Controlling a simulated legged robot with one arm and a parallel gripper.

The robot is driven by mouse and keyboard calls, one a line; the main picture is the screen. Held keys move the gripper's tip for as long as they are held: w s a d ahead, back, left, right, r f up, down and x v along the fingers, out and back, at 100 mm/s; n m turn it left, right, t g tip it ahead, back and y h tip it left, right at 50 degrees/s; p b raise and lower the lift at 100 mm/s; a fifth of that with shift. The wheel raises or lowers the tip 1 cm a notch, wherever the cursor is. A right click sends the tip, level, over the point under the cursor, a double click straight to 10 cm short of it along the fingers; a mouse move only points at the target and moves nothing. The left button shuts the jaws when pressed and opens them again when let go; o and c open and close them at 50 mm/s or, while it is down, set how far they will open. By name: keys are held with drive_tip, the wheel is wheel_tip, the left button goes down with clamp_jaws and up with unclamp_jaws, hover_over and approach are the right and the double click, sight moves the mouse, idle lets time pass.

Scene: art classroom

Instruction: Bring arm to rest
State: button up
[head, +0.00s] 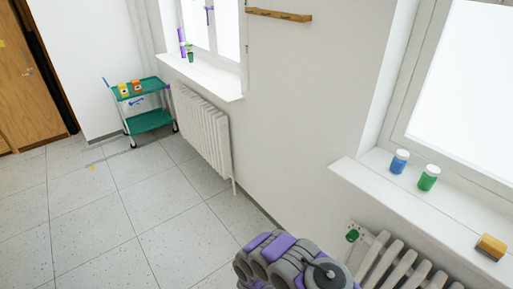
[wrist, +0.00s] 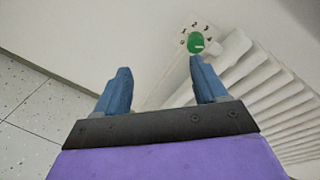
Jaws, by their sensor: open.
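My gripper (wrist: 160,82) shows in the wrist view with two blue fingers set wide apart and nothing between them. Beyond the fingertips is a white plate with a green knob (wrist: 196,43) and number marks, mounted beside a white radiator (wrist: 262,95). The right fingertip appears close below the knob in the picture; I cannot tell whether they touch. In the head view my purple and grey arm is at the bottom centre, and its gripper is not visible there. The green knob (head: 352,235) and the near radiator (head: 385,265) show just right of the arm.
A windowsill (head: 450,212) above the near radiator holds a blue jar (head: 399,162), a green jar (head: 428,178) and a yellow-brown block (head: 491,247). A second radiator (head: 203,130) stands farther along the wall. A green cart (head: 150,121) stands at the back.

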drive_tip(key=w+r+n+y, duration=0.3)
drive_tip(key=w+r+n, duration=0.2)
drive_tip(key=w+r, duration=0.25)
wheel_tip(320, 180, up, 11)
drive_tip(key=n+g+y, duration=0.3)
drive_tip(key=n+y, duration=0.1)
drive_tip(key=n, duration=0.4)
drive_tip(key=s+a+r+n+g+y, duration=0.2)
drive_tip(key=s+a+r+n+g, duration=0.1)
drive_tip(key=s+r+n, duration=0.65)
drive_tip(key=s+a+r+n+g+y, duration=0.3)
drive_tip(key=s+r, duration=0.4)
drive_tip(key=s, duration=0.6)
drive_tip(key=s+r+n+g, duration=0.2)
drive_tip(key=s+n, duration=0.4)
drive_tip(key=s, duration=0.7)
drive_tip(key=s+r+n+g, duration=0.2)
drive_tip(key=s+r+n, duration=0.2)
drive_tip(key=s, duration=0.9)
drive_tip(key=shift+d+n+h, duration=0.25)
drive_tip(key=shift+n+h, duration=0.05)
drive_tip(key=shift+n, duration=0.65)
drive_tip(key=shift+f, duration=0.1)
drive_tip(key=shift+c, duration=0.3)
